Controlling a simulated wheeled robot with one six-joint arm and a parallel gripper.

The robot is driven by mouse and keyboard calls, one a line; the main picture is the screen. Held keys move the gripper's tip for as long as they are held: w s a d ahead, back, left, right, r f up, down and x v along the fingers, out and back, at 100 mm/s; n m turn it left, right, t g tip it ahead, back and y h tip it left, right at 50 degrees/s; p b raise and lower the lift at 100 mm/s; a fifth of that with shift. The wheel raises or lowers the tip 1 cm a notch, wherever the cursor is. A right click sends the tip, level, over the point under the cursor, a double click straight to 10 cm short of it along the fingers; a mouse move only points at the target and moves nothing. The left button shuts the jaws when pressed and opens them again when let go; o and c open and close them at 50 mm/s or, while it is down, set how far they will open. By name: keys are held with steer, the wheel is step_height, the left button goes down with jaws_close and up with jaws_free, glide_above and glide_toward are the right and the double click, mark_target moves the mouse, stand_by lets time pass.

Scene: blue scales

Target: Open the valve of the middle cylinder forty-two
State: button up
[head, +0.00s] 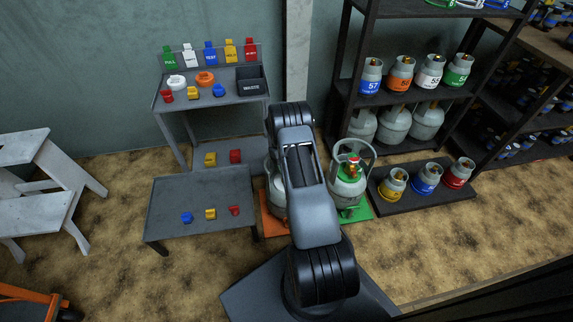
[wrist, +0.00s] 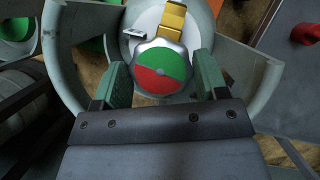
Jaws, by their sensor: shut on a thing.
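In the wrist view a round valve knob (wrist: 160,68), half green and half red on top, sits between the two green fingers of my gripper (wrist: 163,80). The gripper is shut on it. A yellow brass-coloured fitting (wrist: 172,20) and a small white tag (wrist: 140,32) are beyond the knob. The grey collar of the cylinder (wrist: 68,60) curves around the valve. No number is readable on this cylinder. In the head view my arm hides the gripper and most of the cylinder that it holds.
A grey cylinder with a red valve (head: 348,175) stands on a green mat (head: 360,212) right of my arm. An orange mat (head: 270,224) lies left. A dark low platform (head: 418,201) holds three small cylinders. Grey tables (head: 195,190) and a shelf rack (head: 395,98) stand nearby.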

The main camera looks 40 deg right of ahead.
steer(key=shift+n+h, duration=0.3)
steer(key=shift+n, duration=0.3)
steer(key=o, duration=0.9)
steer(key=shift+w, duration=0.1)
steer(key=p+v, duration=0.4)
steer(key=v, duration=0.9)
steer(key=shift+a+r, duration=0.1)
steer(key=shift+r, duration=0.25)
